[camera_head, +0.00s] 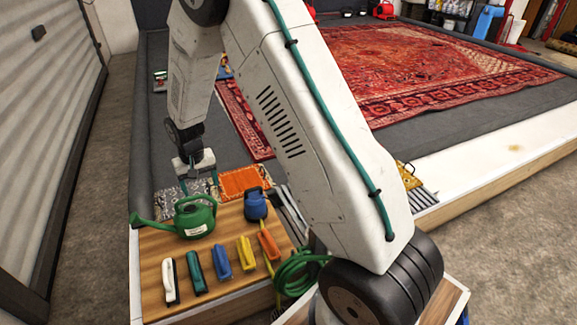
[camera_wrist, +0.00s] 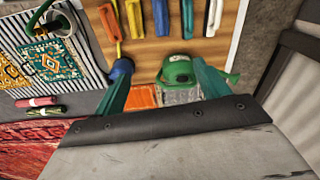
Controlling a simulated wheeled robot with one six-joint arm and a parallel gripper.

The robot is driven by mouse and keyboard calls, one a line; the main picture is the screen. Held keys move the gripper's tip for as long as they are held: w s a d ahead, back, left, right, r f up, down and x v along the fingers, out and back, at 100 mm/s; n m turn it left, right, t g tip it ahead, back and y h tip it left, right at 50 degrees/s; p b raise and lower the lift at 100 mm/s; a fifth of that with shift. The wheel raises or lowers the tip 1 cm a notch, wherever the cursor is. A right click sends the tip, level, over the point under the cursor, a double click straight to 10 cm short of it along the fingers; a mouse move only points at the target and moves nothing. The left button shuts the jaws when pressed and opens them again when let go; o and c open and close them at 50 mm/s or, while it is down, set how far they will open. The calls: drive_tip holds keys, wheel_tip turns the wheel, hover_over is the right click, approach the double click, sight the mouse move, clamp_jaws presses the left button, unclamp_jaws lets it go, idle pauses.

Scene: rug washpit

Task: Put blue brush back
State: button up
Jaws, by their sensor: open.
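The blue brush (camera_head: 221,264) lies on the wooden board (camera_head: 151,250), in a row between a teal brush (camera_head: 195,272) and a yellow brush (camera_head: 246,252). It also shows in the wrist view (camera_wrist: 161,17), near the top edge, where its upper end is cut off. My gripper (camera_head: 198,188) is open and empty, above and beyond the green watering can, apart from the blue brush. In the wrist view my gripper's teal fingers (camera_wrist: 164,72) are spread wide with nothing held between them.
A green watering can (camera_head: 195,218) and a blue container (camera_head: 255,204) stand behind the brushes. A white-and-black brush (camera_head: 169,280) and an orange brush (camera_head: 268,244) end the row. A coiled green hose (camera_head: 297,272) lies to the right. Red rugs (camera_head: 400,65) cover the pit floor.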

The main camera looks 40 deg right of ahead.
drive_tip(key=s+d+r+n, duration=0.1)
drive_tip(key=s+r, duration=0.7)
drive_tip(key=r, duration=0.3)
drive_tip(key=s+r, duration=0.8)
drive_tip(key=r, duration=0.4)
drive_tip(key=s+r, duration=0.2)
drive_tip(key=s, duration=0.9)
drive_tip(key=s+d+r+n, duration=0.1)
drive_tip(key=s+r, duration=0.2)
drive_tip(key=s, duration=0.7)
drive_tip(key=shift+s+r+t, duration=0.35)
drive_tip(key=shift+s+t, duration=0.05)
